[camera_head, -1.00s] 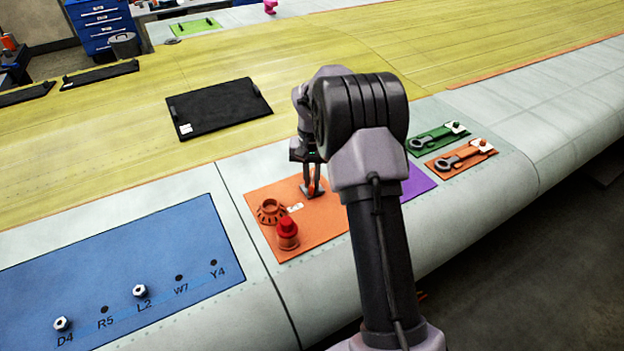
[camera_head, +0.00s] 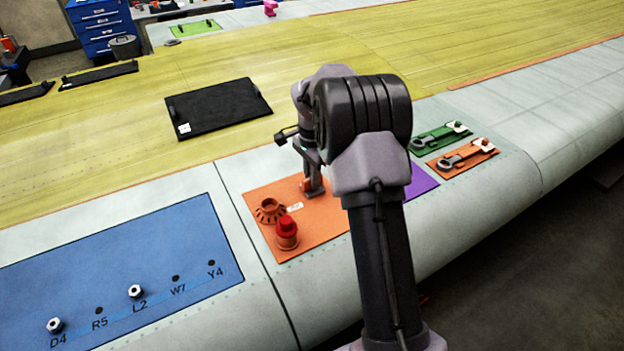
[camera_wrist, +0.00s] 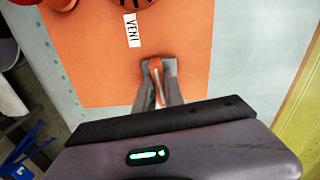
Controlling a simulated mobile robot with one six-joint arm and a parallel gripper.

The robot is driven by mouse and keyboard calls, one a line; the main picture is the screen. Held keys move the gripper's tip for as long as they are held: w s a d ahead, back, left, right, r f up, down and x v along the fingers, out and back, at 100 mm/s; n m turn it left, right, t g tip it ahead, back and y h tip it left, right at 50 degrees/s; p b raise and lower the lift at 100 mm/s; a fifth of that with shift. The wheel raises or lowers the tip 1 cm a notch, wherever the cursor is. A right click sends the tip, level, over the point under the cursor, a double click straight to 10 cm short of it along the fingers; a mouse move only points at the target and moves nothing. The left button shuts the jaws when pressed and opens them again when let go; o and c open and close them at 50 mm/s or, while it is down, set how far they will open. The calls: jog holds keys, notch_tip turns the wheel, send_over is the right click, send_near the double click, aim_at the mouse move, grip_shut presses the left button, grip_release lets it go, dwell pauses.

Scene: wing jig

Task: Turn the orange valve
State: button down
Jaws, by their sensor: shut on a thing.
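The orange valve's narrow handle (camera_wrist: 155,78) stands on the orange panel (camera_wrist: 95,60) and shows between my two grey fingers in the wrist view. My gripper (camera_wrist: 158,68) is shut on it, pointing down at the panel. In the head view, my gripper (camera_head: 313,190) is at the panel's upper right part, and a bit of the orange handle (camera_head: 305,184) shows beside the fingers. The fingers hide most of the valve. A grey base piece shows around the fingertips.
An orange toothed ring (camera_head: 270,211) and a red-capped knob (camera_head: 287,231) stand on the panel left of my gripper. A white label (camera_wrist: 132,30) reads VENT. A purple panel (camera_head: 419,181) lies to the right, partly behind my arm. A blue panel (camera_head: 120,275) lies left.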

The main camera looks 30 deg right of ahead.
jog(key=shift+m, duration=0.6)
jog(key=shift+r, duration=0.1)
jog(key=c, duration=1.4)
grip_release()
jog(key=shift+c, duration=0.2)
notch_tip(320, 180, up, 17)
jog(key=p, duration=0.4)
jog(key=shift+r, duration=0.15)
